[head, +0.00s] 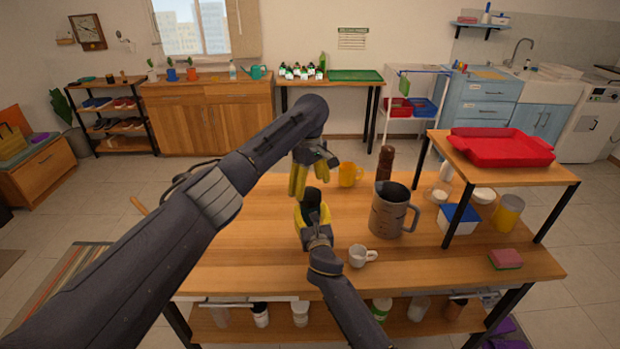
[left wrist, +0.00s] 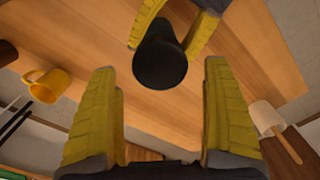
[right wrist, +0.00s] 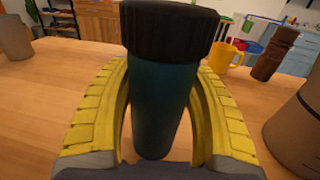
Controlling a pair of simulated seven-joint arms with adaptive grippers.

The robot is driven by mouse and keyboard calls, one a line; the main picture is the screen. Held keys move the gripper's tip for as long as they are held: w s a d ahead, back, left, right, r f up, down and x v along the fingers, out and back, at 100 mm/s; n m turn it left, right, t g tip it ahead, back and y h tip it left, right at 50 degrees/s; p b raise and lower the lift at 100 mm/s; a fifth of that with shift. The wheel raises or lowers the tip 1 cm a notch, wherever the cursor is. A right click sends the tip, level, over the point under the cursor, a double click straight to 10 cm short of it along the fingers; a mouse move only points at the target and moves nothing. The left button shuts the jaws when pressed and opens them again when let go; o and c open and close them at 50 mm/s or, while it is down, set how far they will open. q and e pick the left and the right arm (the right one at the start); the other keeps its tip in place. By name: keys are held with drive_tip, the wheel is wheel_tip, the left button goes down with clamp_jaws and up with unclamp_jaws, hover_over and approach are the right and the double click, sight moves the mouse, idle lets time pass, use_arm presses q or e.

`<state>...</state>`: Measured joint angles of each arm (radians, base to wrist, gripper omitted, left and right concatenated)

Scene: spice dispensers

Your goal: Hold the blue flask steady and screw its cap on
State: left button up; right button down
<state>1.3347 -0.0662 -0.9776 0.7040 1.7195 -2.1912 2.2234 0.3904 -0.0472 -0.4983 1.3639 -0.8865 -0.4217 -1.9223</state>
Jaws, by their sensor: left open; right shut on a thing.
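The blue flask (right wrist: 163,105) stands upright on the wooden table between the yellow fingers of my right gripper (head: 312,213). Those fingers are shut on its body. The black ribbed cap (right wrist: 170,30) sits on top of the flask; how tightly it is seated I cannot tell. In the left wrist view the cap (left wrist: 160,58) shows from above as a dark round top. My left gripper (head: 309,177) is open and empty, pointing down above the cap and apart from it. In the head view the right fingers hide most of the flask.
A grey measuring jug (head: 391,212) and a white cup (head: 361,256) stand right of the flask. A yellow mug (head: 349,175) and brown pepper mill (head: 385,164) are behind. A raised shelf with a red tray (head: 500,148) stands at right. The table's left side is mostly clear.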

sight(310, 193)
use_arm(q)
drive_tip(key=shift+f, duration=2.25)
